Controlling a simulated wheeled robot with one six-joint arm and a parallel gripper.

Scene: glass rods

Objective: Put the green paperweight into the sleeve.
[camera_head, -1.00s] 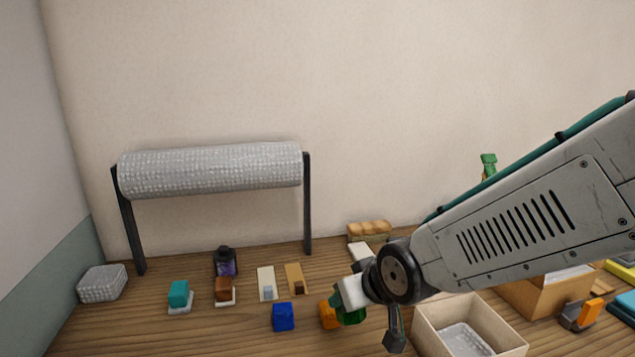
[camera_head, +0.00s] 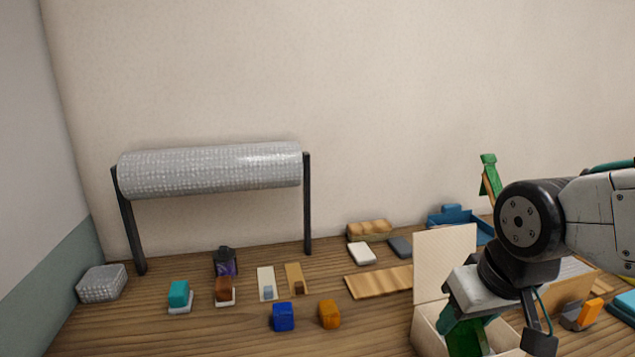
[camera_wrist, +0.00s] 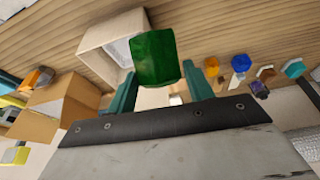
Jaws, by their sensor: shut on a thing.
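The green paperweight (camera_wrist: 155,57) is a faceted dark green block held between the two teal fingers of my gripper (camera_wrist: 158,85). In the head view, the paperweight (camera_head: 466,338) is at the lower edge, over the open cream box, with my wrist partly covering it. My gripper is shut on it. A pale lining inside the cream box, probably the sleeve (camera_wrist: 121,49), shows in the wrist view beside the paperweight. In the head view the box's inside is hidden by my gripper. I cannot tell how far the paperweight is above it.
The cream box (camera_head: 426,335) has a raised flap (camera_head: 446,262). A brown carton (camera_head: 566,300) stands to its right. Blue (camera_head: 283,317) and orange (camera_head: 329,314) blocks lie to the left. A bubble-wrap roll (camera_head: 212,171) hangs on dark posts behind. Table left of the box is partly clear.

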